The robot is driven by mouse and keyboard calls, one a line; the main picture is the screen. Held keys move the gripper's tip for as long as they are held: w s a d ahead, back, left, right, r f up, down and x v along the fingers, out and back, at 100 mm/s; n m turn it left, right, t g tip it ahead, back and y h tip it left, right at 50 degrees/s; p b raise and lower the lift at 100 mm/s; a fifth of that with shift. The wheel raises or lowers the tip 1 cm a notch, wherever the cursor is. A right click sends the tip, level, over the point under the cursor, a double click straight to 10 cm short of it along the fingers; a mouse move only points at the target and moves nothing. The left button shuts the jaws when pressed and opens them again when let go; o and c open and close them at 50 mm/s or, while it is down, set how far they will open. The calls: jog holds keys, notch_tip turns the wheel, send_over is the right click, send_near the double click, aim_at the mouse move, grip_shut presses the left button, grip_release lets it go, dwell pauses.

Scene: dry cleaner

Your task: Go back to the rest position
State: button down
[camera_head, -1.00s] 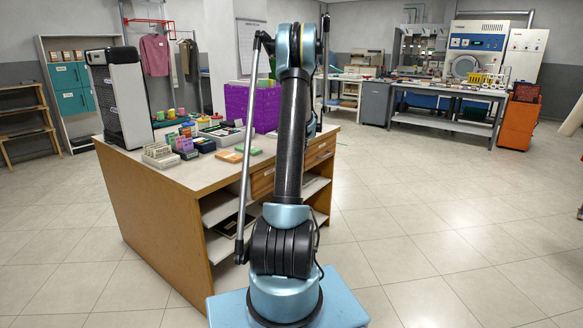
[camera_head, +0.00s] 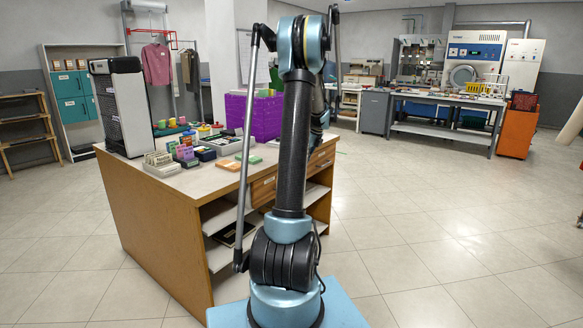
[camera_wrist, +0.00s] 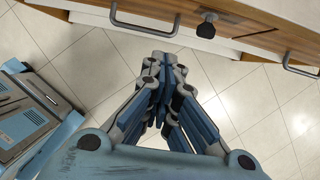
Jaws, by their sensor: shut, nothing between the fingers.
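My gripper (camera_wrist: 161,72) shows in the wrist view with its fingers together and nothing between them. It points down over the tiled floor, beside the drawer fronts (camera_wrist: 235,30) with metal handles and a black knob. In the head view my arm stands upright and bends over at the top. The gripper itself is hidden behind the arm there. My blue base shows at the left of the wrist view.
The wooden counter (camera_head: 150,215) stands close at the left of my arm. It bears a purple crate (camera_head: 262,117), a grey-black bin (camera_head: 122,108) and several small boxes. Open floor (camera_head: 440,225) lies to the right. A workbench (camera_head: 440,128) and orange cabinet (camera_head: 517,133) stand far right.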

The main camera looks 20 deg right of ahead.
jog(key=s+a+r+n+g, duration=0.1)
jog(key=s+a+r+n, duration=0.2)
jog(key=s+a+n, duration=0.6)
jog(key=s+a+r+n, duration=0.4)
jog(key=s+a, duration=0.6)
jog(key=a, duration=0.2)
jog(key=s+a+f+n, duration=0.3)
jog(key=s+n, duration=0.2)
jog(key=s, duration=0.3)
jog(key=s+a+f+n+h, duration=0.1)
jog(key=s+a+f+n, duration=0.2)
jog(key=s+n, duration=0.3)
jog(key=s+a+f+n+h, duration=0.1)
jog(key=s+a+f+n, duration=0.2)
jog(key=s, duration=0.8)
notch_tip(320, 180, down, 2)
jog(key=n, duration=0.2)
jog(key=shift+s+a+f+n, duration=0.15)
jog(key=shift+a+f+n, duration=0.05)
jog(key=shift+a+n, duration=0.15)
jog(key=shift+d, duration=0.1)
